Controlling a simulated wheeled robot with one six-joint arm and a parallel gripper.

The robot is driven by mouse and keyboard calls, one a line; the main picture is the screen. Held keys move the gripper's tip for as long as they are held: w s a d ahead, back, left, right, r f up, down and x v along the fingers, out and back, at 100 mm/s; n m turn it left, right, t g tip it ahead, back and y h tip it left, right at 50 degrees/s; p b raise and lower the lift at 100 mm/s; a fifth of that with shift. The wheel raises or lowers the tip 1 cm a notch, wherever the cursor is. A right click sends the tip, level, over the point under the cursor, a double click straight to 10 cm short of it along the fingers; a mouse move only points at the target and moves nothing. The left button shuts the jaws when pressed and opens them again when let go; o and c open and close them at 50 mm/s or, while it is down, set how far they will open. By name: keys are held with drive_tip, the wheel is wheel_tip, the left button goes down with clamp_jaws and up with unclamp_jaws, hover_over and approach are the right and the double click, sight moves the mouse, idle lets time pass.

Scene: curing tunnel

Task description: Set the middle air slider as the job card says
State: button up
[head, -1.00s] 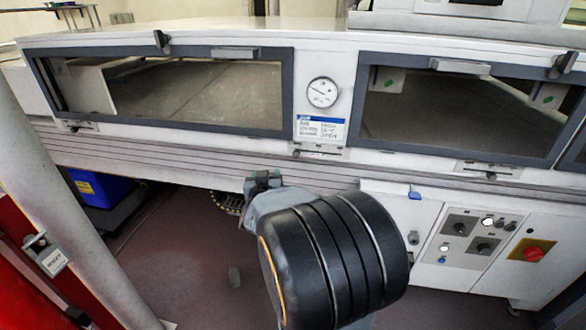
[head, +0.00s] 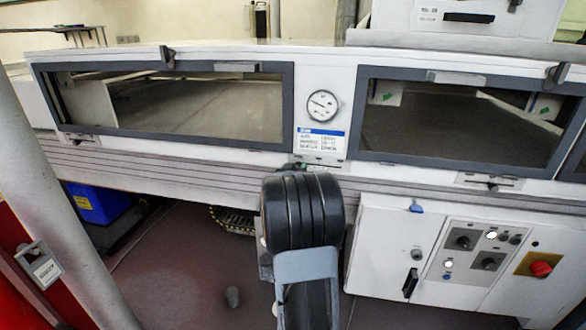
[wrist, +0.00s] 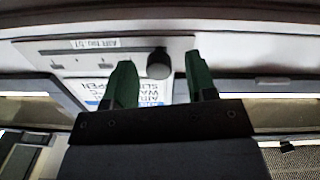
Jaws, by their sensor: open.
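The middle air slider is a pale plate (head: 325,161) below the dial, partly hidden by my arm in the head view. In the wrist view its plate (wrist: 90,52) carries a dark round knob (wrist: 158,56) near the plate's right end. My gripper (wrist: 160,76) is open, with one green finger on each side of the knob. I cannot tell whether either finger touches it. The job card (head: 320,142) is white with a blue header, just above the slider. It shows partly behind the fingers in the wrist view (wrist: 82,90), its text upside down and not fully legible.
A round dial (head: 323,105) sits above the card, between the left window (head: 190,148) and the right window (head: 460,161). Another slider (head: 490,182) is under the right window. A control panel with a red knob (head: 541,268) stands lower right.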

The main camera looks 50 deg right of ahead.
drive_tip(key=shift+x, duration=1.05)
drive_tip(key=shift+f, duration=0.1)
drive_tip(key=shift+c, duration=0.2)
drive_tip(key=shift+s+a, duration=0.1)
drive_tip(key=shift+a, duration=0.15)
drive_tip(key=c, duration=0.4)
clamp_jaws()
